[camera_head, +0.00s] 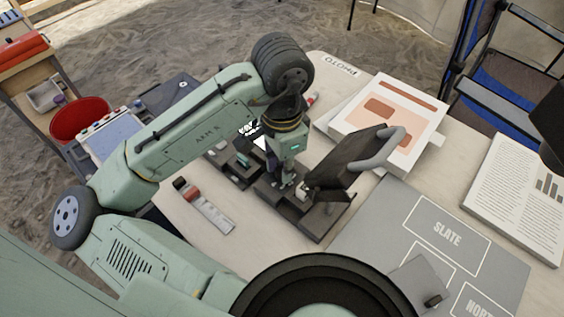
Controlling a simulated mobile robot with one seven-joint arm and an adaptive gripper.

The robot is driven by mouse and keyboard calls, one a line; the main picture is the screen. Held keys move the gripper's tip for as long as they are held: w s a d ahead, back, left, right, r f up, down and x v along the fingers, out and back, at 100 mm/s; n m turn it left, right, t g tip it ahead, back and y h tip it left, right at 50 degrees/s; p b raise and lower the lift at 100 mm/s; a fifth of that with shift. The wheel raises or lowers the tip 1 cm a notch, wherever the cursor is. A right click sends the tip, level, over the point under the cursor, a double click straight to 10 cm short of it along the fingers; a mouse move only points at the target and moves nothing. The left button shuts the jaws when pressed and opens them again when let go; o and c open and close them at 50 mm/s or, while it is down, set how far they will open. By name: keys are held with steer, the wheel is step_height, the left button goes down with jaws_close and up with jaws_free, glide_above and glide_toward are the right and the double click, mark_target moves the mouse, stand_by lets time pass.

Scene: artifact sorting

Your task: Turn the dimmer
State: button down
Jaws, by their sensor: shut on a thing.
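My gripper (287,182) points down over a dark device base (318,222) on the table and is shut on a small part there. This is most likely the dimmer, but the fingers hide it and I cannot make out its shape or how far it is turned. A dark tilted panel (345,160) with a grey curved handle stands on the base, just right of the fingers. A small pale part shows beside the fingertips.
A white box with an orange print (388,112) lies behind the device. A grey mat marked SLATE (400,215) and a printed sheet (515,200) lie to the right. A scale bar (208,210) lies left. A red bowl (80,120) is farther left.

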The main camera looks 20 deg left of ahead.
steer(key=m, duration=0.5)
steer(key=shift+m, duration=2.5)
steer(key=c, duration=1.4)
jaws_free()
steer(key=shift+o, duration=0.2)
step_height(320, 180, up, 12)
